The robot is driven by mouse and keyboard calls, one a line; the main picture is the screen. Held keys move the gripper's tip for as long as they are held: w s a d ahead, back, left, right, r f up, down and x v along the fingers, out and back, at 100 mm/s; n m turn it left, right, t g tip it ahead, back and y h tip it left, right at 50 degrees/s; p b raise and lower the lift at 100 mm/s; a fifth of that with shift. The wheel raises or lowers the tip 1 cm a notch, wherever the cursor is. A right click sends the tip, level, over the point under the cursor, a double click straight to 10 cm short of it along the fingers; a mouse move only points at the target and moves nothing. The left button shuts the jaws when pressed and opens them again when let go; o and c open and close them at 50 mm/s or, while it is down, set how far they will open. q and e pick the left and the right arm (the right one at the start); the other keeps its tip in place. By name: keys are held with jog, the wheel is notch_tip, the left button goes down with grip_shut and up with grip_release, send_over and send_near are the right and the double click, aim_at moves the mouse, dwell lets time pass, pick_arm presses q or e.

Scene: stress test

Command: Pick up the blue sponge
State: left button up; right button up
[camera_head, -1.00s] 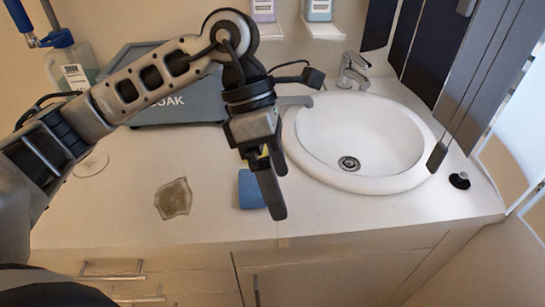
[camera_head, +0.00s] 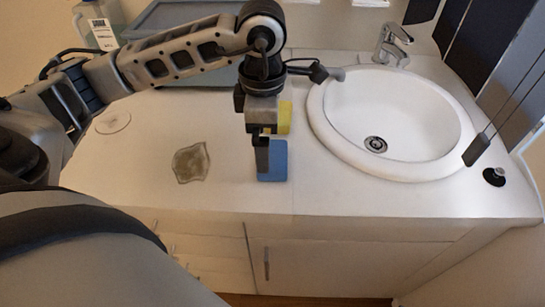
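The blue sponge (camera_head: 278,165) lies flat on the white countertop, left of the sink. My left gripper (camera_head: 262,160) points down at the sponge and covers part of its left side. A dark finger hangs in front of the sponge; whether it touches the sponge is unclear. The fingers line up in this view, so their gap is hidden. A yellow patch (camera_head: 285,117) shows beside the gripper's body. My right gripper is not in view.
The round sink (camera_head: 400,120) with its tap (camera_head: 390,45) is at the right. A brown-grey irregular patch (camera_head: 190,162) lies left of the sponge. A grey-blue box (camera_head: 180,18) and a bottle (camera_head: 97,25) stand behind my arm. A small black knob (camera_head: 494,176) is at the far right.

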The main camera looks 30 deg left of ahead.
aim_at(273, 159)
pick_arm(q)
notch_tip(273, 159, down, 5)
jog(key=shift+s+d+r+p, duration=0.1)
jog(key=shift+d+r+p, duration=0.1)
jog(key=shift+p, duration=0.2)
jog(key=shift+f, duration=0.25)
jog(key=c, duration=1)
jog(key=shift+o, duration=0.2)
jog(key=shift+r, duration=0.2)
